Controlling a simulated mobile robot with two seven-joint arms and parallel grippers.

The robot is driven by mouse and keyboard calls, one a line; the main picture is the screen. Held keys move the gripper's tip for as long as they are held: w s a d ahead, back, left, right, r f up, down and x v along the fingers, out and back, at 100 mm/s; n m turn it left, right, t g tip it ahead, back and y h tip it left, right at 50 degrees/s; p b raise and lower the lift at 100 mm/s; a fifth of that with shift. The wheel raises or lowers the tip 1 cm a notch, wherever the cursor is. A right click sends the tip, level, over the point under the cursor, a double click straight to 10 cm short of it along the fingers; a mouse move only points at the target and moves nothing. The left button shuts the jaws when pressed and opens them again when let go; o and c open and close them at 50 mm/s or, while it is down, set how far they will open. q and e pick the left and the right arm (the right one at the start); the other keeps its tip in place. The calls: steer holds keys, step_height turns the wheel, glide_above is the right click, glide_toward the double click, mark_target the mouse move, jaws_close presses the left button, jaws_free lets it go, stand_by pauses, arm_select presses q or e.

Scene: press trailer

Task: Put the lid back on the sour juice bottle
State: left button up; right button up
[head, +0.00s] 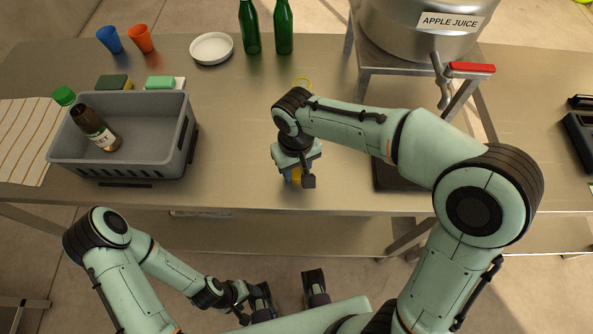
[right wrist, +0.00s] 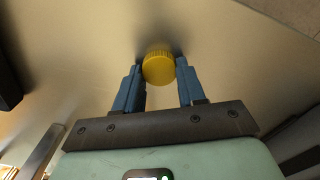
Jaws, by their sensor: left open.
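A round yellow lid (right wrist: 158,67) sits between the fingertips of my right gripper (right wrist: 159,72) in the right wrist view, touched from both sides. In the head view this gripper (head: 298,178) points down near the table's front edge, and a bit of yellow lid (head: 297,174) shows between its fingers. I cannot tell whether the lid touches the table. A thin yellow rim (head: 303,83) shows just behind my right wrist; what it belongs to is hidden, and no bottle labelled sour juice can be read. My left gripper (head: 290,292) is open and empty, in front of the table.
Sponges, two cups, a white plate (head: 211,48) and two green bottles (head: 283,28) stand behind. The apple juice pot (head: 420,35) stands on a metal stand at right.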

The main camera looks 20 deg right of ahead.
mark_target(296, 172)
steer(key=shift+r, duration=0.1)
stand_by(0.3)
arm_select(q)
steer(key=r+p, duration=0.1)
steer(key=w+r+p, duration=0.1)
steer(key=r+p, duration=0.2)
steer(key=shift+w+r, duration=0.1)
steer(key=shift+w, duration=0.2)
arm_select(e)
step_height(296, 172, up, 20)
